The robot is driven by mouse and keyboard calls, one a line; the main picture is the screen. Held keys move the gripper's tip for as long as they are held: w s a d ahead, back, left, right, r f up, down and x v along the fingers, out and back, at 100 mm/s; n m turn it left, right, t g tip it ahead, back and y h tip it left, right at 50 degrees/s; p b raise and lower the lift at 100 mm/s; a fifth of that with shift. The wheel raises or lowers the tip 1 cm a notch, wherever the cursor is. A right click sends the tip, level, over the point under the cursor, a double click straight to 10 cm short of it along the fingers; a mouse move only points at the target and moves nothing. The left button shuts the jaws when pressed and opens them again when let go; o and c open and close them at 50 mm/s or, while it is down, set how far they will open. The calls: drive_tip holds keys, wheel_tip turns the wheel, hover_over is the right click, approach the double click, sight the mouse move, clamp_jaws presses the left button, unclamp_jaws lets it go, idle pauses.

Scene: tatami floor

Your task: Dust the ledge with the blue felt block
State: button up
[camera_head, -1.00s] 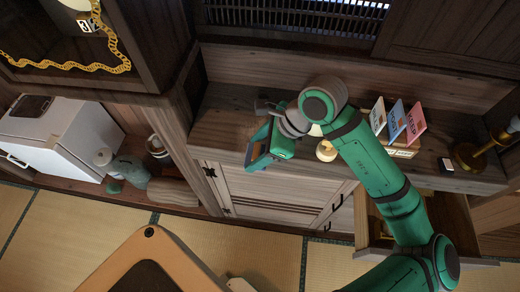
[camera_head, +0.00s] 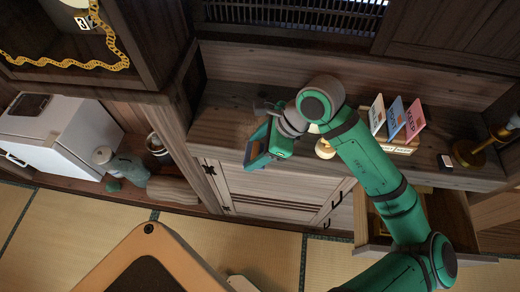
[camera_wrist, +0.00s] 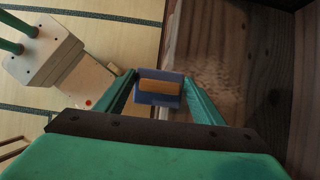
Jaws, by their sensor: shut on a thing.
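My gripper (camera_head: 258,152) is over the left part of the wooden ledge (camera_head: 222,128), at its front edge. In the wrist view its two green fingers (camera_wrist: 161,100) are shut on the blue felt block (camera_wrist: 144,98), which has an orange-brown strip across it. The ledge (camera_wrist: 250,50) lies to the right of the block there, with a pale speckled dusty patch (camera_wrist: 212,78) close to the right finger. I cannot tell whether the block touches the wood. In the head view the block is mostly hidden by my gripper.
On the ledge to the right are a card holder with upright cards (camera_head: 396,120), a small white-topped box (camera_head: 445,161) and a brass stand (camera_head: 474,153). A pale round object (camera_head: 325,149) sits beside my arm. Cabinet doors (camera_head: 280,192) are below; an open drawer (camera_head: 375,225) juts out.

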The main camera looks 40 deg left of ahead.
drive_tip(key=shift+f, duration=0.55)
drive_tip(key=shift+w+a+r, duration=0.1)
drive_tip(key=shift+w+a, duration=0.35)
drive_tip(key=shift+w, duration=0.3)
drive_tip(key=shift+w+a, duration=0.45)
drive_tip(key=shift+w, duration=0.3)
drive_tip(key=shift+w+a, duration=0.45)
drive_tip(key=shift+w, duration=0.35)
drive_tip(key=shift+w+a, duration=0.45)
drive_tip(key=shift+w, duration=0.3)
drive_tip(key=shift+w+a, duration=0.9)
drive_tip(key=shift+w, duration=0.55)
drive_tip(key=shift+w+a, duration=0.9)
drive_tip(key=shift+w, duration=0.6)
drive_tip(key=shift+w+a, duration=0.9)
drive_tip(key=shift+w, duration=0.55)
drive_tip(key=shift+s+a, duration=0.55)
drive_tip(key=shift+a, duration=0.25)
drive_tip(key=shift+s+d, duration=0.5)
drive_tip(key=shift+s, duration=0.3)
drive_tip(key=shift+s+d, duration=0.45)
drive_tip(key=shift+s, duration=0.3)
